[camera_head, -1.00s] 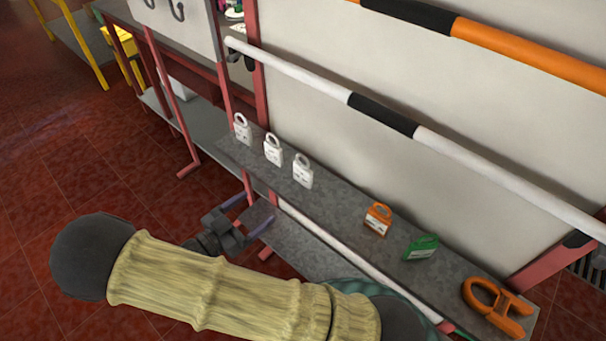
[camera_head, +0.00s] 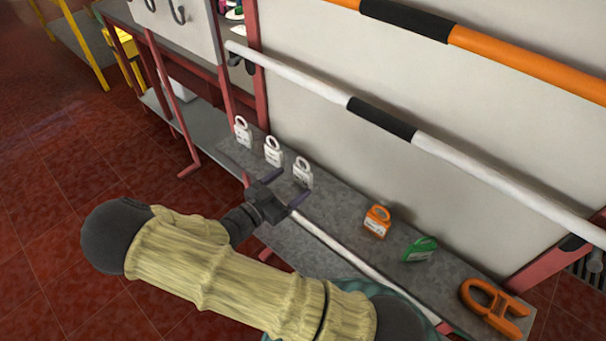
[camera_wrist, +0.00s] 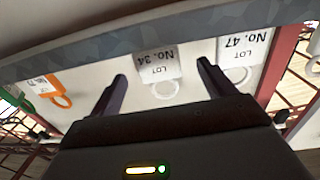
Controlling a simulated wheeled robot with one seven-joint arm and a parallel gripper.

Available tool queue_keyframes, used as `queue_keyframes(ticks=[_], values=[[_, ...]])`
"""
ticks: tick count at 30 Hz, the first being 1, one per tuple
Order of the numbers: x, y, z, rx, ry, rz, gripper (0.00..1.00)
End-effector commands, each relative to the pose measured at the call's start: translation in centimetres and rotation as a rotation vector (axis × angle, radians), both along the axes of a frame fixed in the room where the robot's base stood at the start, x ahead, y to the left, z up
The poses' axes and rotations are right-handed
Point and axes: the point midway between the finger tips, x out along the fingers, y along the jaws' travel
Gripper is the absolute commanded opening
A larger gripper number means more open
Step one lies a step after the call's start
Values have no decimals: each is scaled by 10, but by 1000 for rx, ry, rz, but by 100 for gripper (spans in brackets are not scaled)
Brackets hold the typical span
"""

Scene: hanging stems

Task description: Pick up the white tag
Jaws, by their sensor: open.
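Three white padlock-shaped tags stand in a row on a grey shelf: a left one (camera_head: 242,134), a middle one (camera_head: 273,153) and a right one (camera_head: 303,174). In the wrist view, upside down, the right one reads "LOT No. 34" (camera_wrist: 157,64) and the middle one "LOT No. 47" (camera_wrist: 242,50). My gripper (camera_head: 290,185) is open and empty, in front of the right white tag. In the wrist view my gripper (camera_wrist: 162,72) has its fingertips on either side of the No. 34 tag, which appears beyond them. I cannot tell the exact gap.
An orange tag (camera_head: 377,221), a green tag (camera_head: 420,249) and an orange clamp-like piece (camera_head: 494,307) sit farther right on the shelf (camera_head: 340,212). A white rail (camera_head: 480,170) with a black grip runs above. A pale panel (camera_head: 400,80) stands behind the shelf.

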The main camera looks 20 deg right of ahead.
Motion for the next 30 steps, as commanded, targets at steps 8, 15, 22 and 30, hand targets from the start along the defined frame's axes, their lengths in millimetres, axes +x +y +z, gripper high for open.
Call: queue_keyframes(ticks=[8, 15, 22, 30], values=[[0, -1, 0, 0, 0, 0, 82], [10, -24, 8, -5, 1, -1, 82], [23, -46, 8, -1, -1, 0, 82], [23, -46, 7, 0, 0, 1, 82]])
